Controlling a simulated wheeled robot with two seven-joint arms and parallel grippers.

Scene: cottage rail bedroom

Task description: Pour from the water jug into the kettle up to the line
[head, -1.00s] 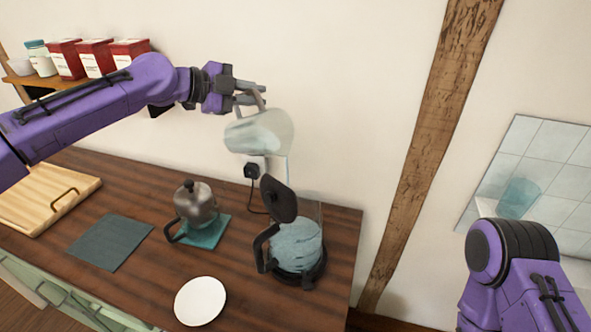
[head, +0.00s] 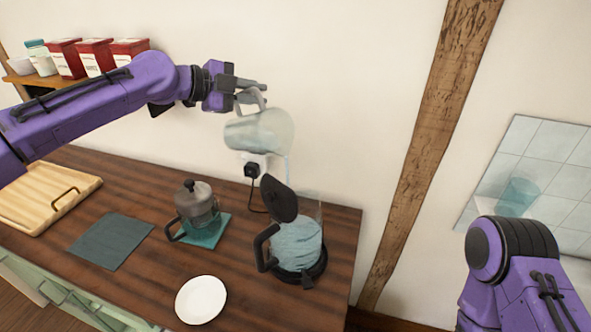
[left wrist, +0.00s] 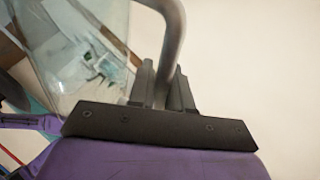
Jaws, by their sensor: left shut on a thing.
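My left gripper (head: 248,92) is shut on the handle of the clear water jug (head: 262,134) and holds it tilted above the kettle. The handle also shows between the fingers in the left wrist view (left wrist: 168,50). A thin stream falls from the jug's right side into the kettle. The glass kettle (head: 297,240) stands on its black base (head: 308,276) with its black lid (head: 279,199) raised. Pale blue water fills much of it; I cannot make out the line. My right arm shows at the lower right, but its gripper is outside the views.
A French press (head: 196,207) stands on a teal mat (head: 208,236) left of the kettle. A white plate (head: 200,300), a dark slate mat (head: 112,241) and a wooden board (head: 40,197) lie on the counter (head: 160,263). A socket with a plug (head: 252,169) is on the wall behind.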

